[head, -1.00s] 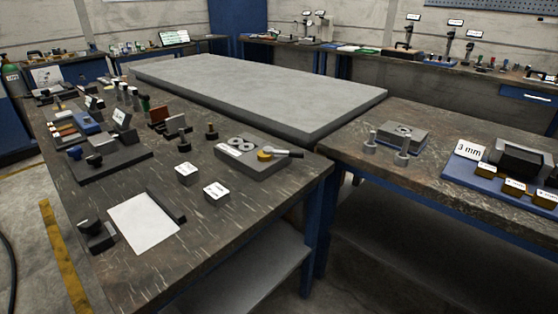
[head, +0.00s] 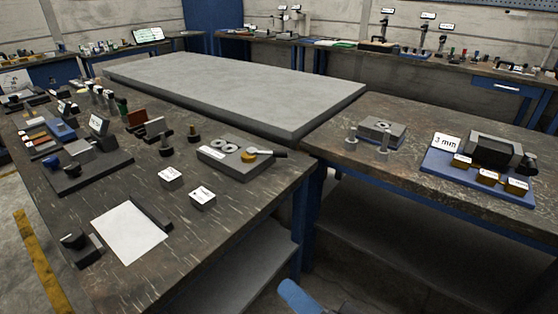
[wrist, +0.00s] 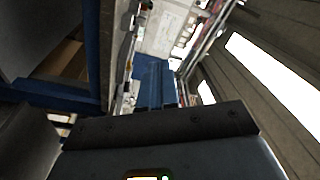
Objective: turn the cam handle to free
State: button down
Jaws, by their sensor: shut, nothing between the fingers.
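Lettering on the label is too small to read. My gripper (wrist: 157,68) shows in the wrist view as blue fingers together, with nothing between them. It is well away from the cam handle, which the wrist view does not show. A blue part of my arm shows at the bottom of the head view, low in front of the benches.
The left bench (head: 215,224) holds two small labelled blocks, a white sheet (head: 128,232) and several fixtures. A grey slab (head: 230,90) lies behind. The right bench (head: 350,178) holds a bolted block and a blue tray (head: 470,184). Floor between the benches and me looks open.

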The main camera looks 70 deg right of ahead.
jog(key=w+d+m+g+h+p, duration=0.1)
jog(key=w+d+m+g+h, duration=0.25)
jog(key=d+m, duration=0.4)
jog(key=w+d+m+g+h+p, duration=0.15)
jog(key=w+d+m+h, duration=0.3)
jog(key=m, duration=0.65)
jog(key=m+g+p, duration=0.1)
jog(key=m+g, duration=0.6)
jog(key=m, duration=0.8)
send_near(282, 156)
jog(key=shift+h, duration=0.3)
jog(key=d, duration=0.1)
jog(key=w+d+f+p, duration=0.1)
jog(key=d, duration=0.1)
jog(key=w+d+f, duration=0.1)
jog(key=shift+w+d+p, duration=0.1)
jog(key=shift+d+p, duration=0.25)
jog(key=shift+w+d, duration=0.25)
jog(key=shift+d, duration=0.35)
jog(key=shift+d, duration=0.1)
jog(key=shift+w+d+r, duration=0.1)
jog(key=shift+d+r, duration=0.05)
jog(key=shift+d, duration=0.9)
